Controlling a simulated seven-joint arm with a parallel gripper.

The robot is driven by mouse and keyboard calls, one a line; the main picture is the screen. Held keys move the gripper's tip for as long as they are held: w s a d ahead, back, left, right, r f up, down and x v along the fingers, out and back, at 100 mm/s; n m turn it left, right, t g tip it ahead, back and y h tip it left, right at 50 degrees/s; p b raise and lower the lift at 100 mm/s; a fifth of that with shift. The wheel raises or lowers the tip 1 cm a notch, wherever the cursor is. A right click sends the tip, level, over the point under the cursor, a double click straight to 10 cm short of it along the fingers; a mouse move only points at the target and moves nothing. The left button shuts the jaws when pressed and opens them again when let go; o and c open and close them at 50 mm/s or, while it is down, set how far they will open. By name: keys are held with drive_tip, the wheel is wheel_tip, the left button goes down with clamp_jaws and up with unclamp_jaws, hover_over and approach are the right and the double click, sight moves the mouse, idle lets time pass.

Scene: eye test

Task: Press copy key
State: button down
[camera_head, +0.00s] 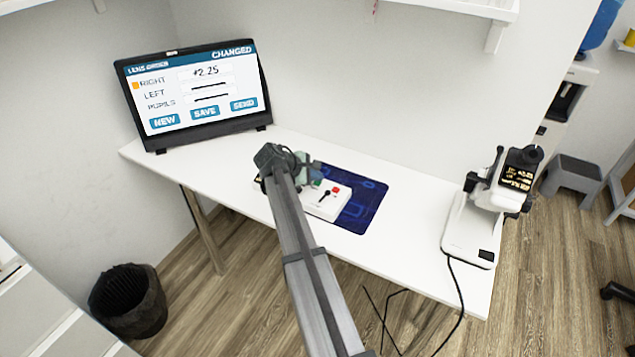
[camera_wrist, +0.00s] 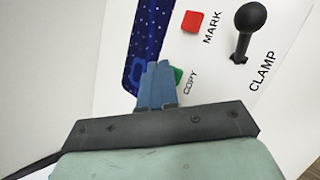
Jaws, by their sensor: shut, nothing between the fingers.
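The copy key is a green button (camera_wrist: 178,76) with the word COPY beside it, on a white control box (camera_head: 322,209). It also shows in the head view (camera_head: 317,183). My gripper (camera_wrist: 158,66) is shut and empty. Its fingertips are over the left side of the green key in the wrist view and hide part of it. I cannot tell whether they touch it. The box also bears a red button (camera_wrist: 191,21) marked MARK and a black knobbed lever (camera_wrist: 246,30) marked CLAMP.
The box lies on a dark blue mat (camera_head: 366,207) on a white table (camera_head: 415,217). A screen (camera_head: 195,95) at the back left reads CHANGED, with RIGHT +2.25 and lines for LEFT and PUPILS. A white lens instrument (camera_head: 467,228) stands at the right end.

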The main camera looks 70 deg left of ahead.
sight(315, 183)
drive_tip(key=shift+r, duration=0.5)
drive_tip(key=shift+r, duration=0.15)
drive_tip(key=shift+r, duration=2.4)
